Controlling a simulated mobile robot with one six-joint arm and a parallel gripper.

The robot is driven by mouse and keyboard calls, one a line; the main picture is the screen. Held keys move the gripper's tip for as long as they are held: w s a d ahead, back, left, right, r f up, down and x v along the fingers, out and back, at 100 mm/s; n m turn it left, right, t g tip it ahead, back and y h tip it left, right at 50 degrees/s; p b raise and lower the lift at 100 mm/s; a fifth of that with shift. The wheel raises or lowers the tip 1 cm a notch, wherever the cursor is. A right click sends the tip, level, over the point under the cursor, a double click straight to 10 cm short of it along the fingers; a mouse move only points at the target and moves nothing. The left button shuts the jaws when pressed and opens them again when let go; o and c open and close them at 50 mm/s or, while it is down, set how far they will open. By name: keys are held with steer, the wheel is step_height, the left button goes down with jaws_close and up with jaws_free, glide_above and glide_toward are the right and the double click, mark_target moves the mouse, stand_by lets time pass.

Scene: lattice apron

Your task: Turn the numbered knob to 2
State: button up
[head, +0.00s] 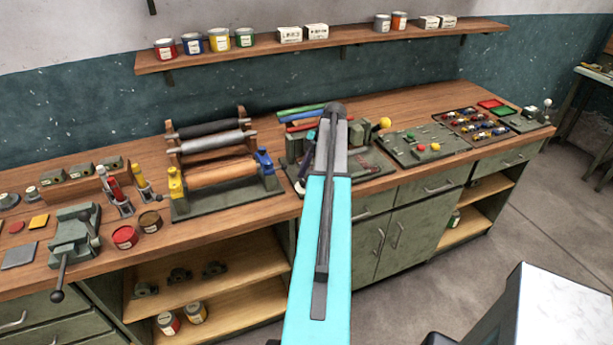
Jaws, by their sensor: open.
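I cannot make out a numbered knob in the head view. A green-grey panel (399,153) lies on the bench right of my arm, with small round coloured and pale fittings on it. They are too small to read any numbers or a pointer. My own cyan and grey arm rises through the middle of the picture and covers part of the bench. My gripper cannot be made out; it seems hidden behind the arm. A teal piece (311,134) and a dark piece (302,187) show just left of the arm; I cannot tell what they belong to.
A roller press (225,200) stands left of my arm, and a vise (75,238) farther left. A yellow ball handle (384,123) sticks up right of the arm. A tray of coloured pieces (460,118) and a small lever box (530,118) are at right. A shelf (350,42) runs above.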

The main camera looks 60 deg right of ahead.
steer(key=c, duration=1)
steer(key=shift+a, duration=0.2)
steer(key=shift+c, duration=0.3)
steer(key=shift+d, duration=0.15)
